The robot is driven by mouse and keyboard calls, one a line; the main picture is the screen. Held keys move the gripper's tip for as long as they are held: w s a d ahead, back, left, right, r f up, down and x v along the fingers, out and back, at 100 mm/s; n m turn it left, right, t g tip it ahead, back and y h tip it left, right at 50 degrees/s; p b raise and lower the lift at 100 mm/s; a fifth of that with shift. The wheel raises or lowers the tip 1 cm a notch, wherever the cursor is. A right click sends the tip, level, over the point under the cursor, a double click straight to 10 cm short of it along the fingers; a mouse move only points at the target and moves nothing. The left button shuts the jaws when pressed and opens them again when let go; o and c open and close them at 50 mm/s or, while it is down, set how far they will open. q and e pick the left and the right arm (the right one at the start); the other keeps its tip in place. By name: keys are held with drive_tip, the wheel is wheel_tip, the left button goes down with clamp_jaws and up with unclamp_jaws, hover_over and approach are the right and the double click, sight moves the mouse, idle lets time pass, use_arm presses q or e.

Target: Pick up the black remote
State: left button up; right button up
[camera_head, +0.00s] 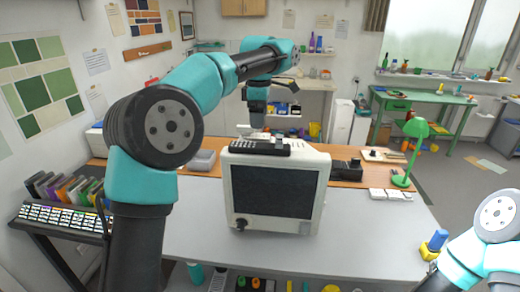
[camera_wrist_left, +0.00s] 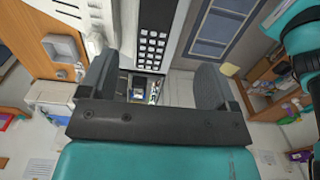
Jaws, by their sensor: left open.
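The black remote (camera_head: 258,147) lies flat on top of the old boxy monitor (camera_head: 316,190), along its front edge. In the left wrist view the remote (camera_wrist_left: 155,30) shows its rows of light buttons. My left gripper (camera_head: 256,127) hangs from above, close over the remote in the head view. In the wrist view its two dark fingers (camera_wrist_left: 157,75) are spread apart, with the near end of the remote showing just beyond the gap. Nothing is held between them. Whether the fingers straddle the remote cannot be told. My right arm shows at the lower right, its gripper out of view.
The monitor stands on a grey and wooden desk (camera_head: 195,225). A green lamp (camera_head: 411,150) and a dark device (camera_head: 346,170) stand to its right. A grey box (camera_head: 202,160) lies to its left. The desk's front left is clear.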

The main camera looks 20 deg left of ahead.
use_arm(q)
hover_over(260, 145)
drive_tip(key=s, duration=0.1)
wheel_tip(260, 145, down, 5)
drive_tip(key=shift+r, duration=0.15)
drive_tip(key=shift+f, duration=0.25)
drive_tip(key=shift+w+f, duration=0.2)
drive_tip(key=shift+f, duration=1.1)
drive_tip(key=shift+w+f, duration=0.15)
drive_tip(key=shift+f, duration=1.1)
drive_tip(key=shift+c, duration=0.4)
drive_tip(key=c, duration=1)
drive_tip(key=shift+r, duration=0.2)
